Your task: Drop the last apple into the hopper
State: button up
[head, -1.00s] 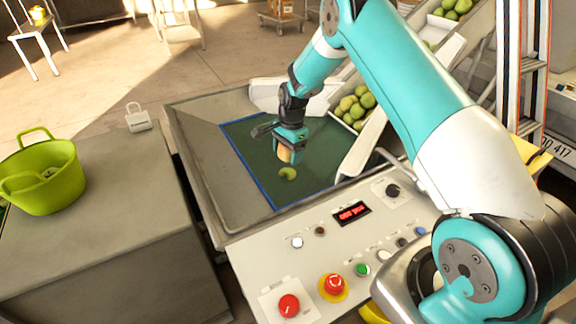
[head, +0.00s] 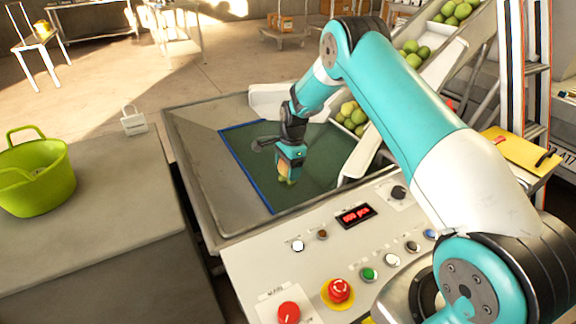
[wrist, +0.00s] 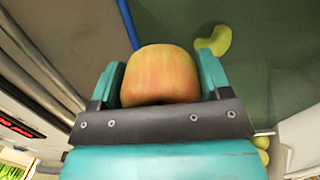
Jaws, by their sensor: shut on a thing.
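My gripper (head: 290,176) is shut on a reddish-yellow apple, which shows clearly between the teal fingers in the wrist view (wrist: 160,75). In the head view the apple is mostly hidden by the gripper. The gripper points down over the dark green floor (head: 315,170) of a broad metal-sided trough (head: 190,150), which seems to be the hopper. A small curved green piece (wrist: 214,40) lies on that floor near the apple. I cannot tell the height of the apple above the floor.
A control panel with buttons and a red display (head: 356,215) borders the trough's near side. Green apples (head: 351,115) sit at the foot of an inclined conveyor behind the arm.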

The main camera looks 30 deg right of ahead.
jog(key=o, duration=1.1)
jog(key=shift+c, duration=0.2)
jog(key=shift+r, duration=0.15)
notch_tip(320, 180, up, 17)
jog(key=d, duration=0.2)
jog(key=shift+b, duration=0.35)
